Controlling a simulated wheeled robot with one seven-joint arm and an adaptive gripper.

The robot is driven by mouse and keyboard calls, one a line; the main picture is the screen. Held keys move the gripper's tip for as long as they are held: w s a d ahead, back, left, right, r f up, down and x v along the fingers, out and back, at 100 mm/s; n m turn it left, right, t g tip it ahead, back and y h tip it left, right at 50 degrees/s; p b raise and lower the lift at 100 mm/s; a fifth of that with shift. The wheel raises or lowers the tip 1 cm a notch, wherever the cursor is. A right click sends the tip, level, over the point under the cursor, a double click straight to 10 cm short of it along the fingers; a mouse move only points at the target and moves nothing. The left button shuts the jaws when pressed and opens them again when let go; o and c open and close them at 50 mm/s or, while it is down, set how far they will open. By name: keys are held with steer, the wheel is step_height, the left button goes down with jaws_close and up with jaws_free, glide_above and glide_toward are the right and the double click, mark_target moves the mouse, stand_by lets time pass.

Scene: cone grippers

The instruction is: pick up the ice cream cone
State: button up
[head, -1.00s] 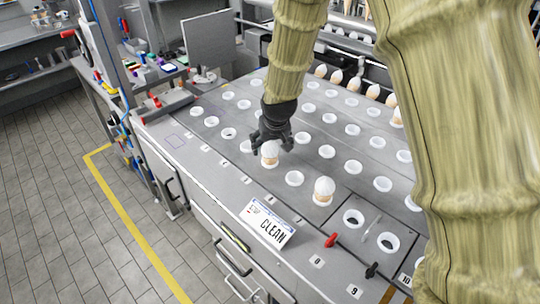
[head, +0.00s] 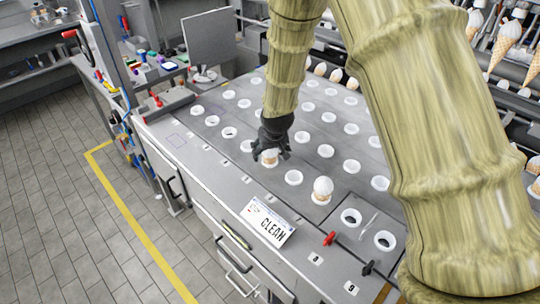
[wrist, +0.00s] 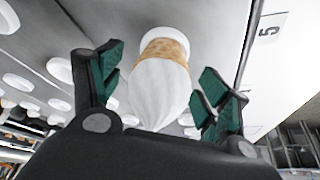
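An ice cream cone (head: 269,158) with a white top and a tan waffle part stands in a white ring holder on the grey table (head: 187,151). In the wrist view the cone (wrist: 160,88) lies between the two green-padded fingers of my gripper (wrist: 160,90), with a visible gap on each side. In the head view my gripper (head: 270,151) points down over this cone and hides its top. A second ice cream cone (head: 322,189) stands upright in a holder to the right and nearer the front.
Many empty white ring holders (head: 293,177) cover the table around the cone. A "CLEAN" sign (head: 268,223) and red and black clips (head: 329,238) are near the front edge. More cones (head: 505,42) hang on a rack at the back right.

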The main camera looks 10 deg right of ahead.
steer(key=c, duration=0.6)
steer(key=shift+c, duration=0.2)
